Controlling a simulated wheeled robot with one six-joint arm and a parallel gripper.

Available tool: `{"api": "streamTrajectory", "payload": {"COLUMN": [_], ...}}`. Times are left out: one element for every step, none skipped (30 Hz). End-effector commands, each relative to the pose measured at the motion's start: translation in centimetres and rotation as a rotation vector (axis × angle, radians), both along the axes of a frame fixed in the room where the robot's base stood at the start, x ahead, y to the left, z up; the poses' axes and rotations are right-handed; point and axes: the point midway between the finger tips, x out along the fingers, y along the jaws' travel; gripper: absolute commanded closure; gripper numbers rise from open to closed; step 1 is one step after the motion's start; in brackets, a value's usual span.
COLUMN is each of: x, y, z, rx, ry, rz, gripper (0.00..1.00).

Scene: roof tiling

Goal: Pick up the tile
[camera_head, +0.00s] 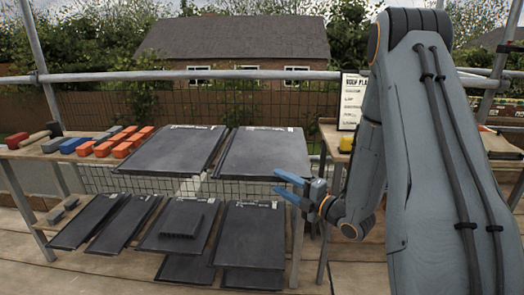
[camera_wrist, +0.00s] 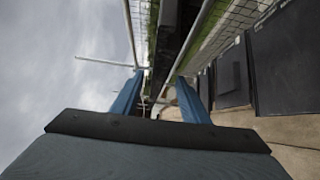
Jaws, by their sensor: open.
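Two large dark grey tiles lie side by side on the upper shelf of a rack: a left tile (camera_head: 172,150) and a right tile (camera_head: 264,154). More dark tiles lie on the lower shelf, among them a tile (camera_head: 254,232) at the right and narrower pieces (camera_head: 125,222) at the left. My gripper (camera_head: 287,186) has blue fingers and is open and empty, in front of the right tile's near edge. In the wrist view the two blue fingers (camera_wrist: 158,98) stand apart with nothing between them. Dark tiles (camera_wrist: 278,68) show at the right there.
A wooden table (camera_head: 336,140) with a sign (camera_head: 351,101) stands behind my arm. A metal rail (camera_head: 200,76) and mesh run behind.

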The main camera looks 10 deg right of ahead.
Motion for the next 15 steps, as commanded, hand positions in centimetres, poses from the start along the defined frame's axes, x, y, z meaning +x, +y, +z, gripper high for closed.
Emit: {"api": "streamTrajectory", "payload": {"x": [0.0,0.0,0.2,0.4,0.6,1.0,1.3,1.6,1.9,2.1,2.3,2.6,2.9,3.2,3.7], "y": [0.0,0.1,0.3,0.4,0.5,0.8,1.0,1.2,1.4,1.5,1.7,2.0,2.3,2.6,3.0], "z": [0.0,0.0,0.1,0.1,0.1,0.2,0.2,0.2,0.2,0.2,0.2,0.2,0.2,0.2,0.2], "rx": [0.001,0.0,0.0,-0.001,-0.001,-0.001,-0.002,-0.002,-0.002,-0.002,-0.001,-0.001,-0.001,-0.001,0.0], "ry": [-0.013,-0.018,-0.023,-0.025,-0.026,-0.026,-0.026,-0.026,-0.025,-0.024,-0.024,-0.024,-0.024,-0.024,-0.024], "rz": [0.004,0.006,0.008,0.009,0.009,0.009,0.01,0.01,0.009,0.008,0.009,0.01,0.01,0.009,0.01], "gripper": [0.59,0.59,0.59,0.59,0.59,0.59,0.59,0.59,0.59,0.59,0.59,0.59,0.59,0.59,0.59]}}
